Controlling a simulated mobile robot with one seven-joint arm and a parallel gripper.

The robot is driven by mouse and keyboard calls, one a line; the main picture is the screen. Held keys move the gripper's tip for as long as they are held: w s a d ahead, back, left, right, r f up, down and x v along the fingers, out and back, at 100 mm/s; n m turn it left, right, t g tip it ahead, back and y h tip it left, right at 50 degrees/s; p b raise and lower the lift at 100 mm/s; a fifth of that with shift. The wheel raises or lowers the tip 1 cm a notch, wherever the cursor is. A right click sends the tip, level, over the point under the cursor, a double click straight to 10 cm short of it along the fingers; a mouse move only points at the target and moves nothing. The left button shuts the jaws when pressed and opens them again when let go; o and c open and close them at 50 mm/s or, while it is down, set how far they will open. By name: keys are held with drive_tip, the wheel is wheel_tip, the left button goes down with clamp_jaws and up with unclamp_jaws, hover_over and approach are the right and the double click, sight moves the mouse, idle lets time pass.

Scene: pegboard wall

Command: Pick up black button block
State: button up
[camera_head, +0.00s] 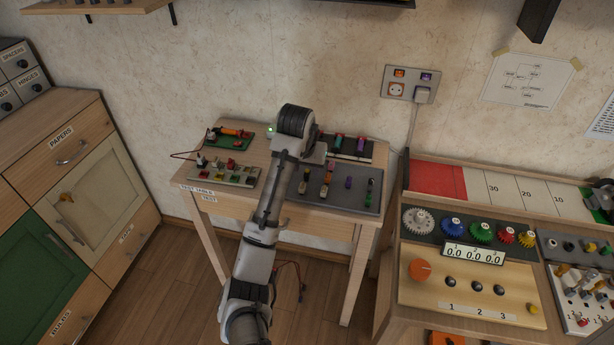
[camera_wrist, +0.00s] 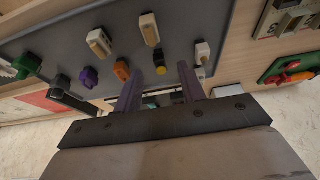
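In the wrist view, a small dark block with a yellow top (camera_wrist: 162,72) shows between my gripper's fingers; it may be the black button block, but it is partly hidden and its shape is unclear. My gripper (camera_wrist: 159,72) is open, its two purple-grey fingers apart, and I see nothing clamped between them. The grey board (camera_wrist: 190,17) lies beyond the fingertips. In the head view my arm reaches over the small wooden table and hides part of the grey board (camera_head: 341,203); the fingertips are not clear there.
Close by stand an orange piece (camera_wrist: 122,69), a purple piece (camera_wrist: 89,76), a green piece (camera_wrist: 26,66) and pale blocks (camera_wrist: 100,42), (camera_wrist: 149,29), (camera_wrist: 202,51). A switch board (camera_head: 228,175) lies left of my arm. The wall rises behind the table.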

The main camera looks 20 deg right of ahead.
sight(307, 172)
drive_tip(key=x, duration=0.3)
drive_tip(key=shift+f, duration=0.15)
drive_tip(key=shift+c, duration=0.3)
clamp_jaws()
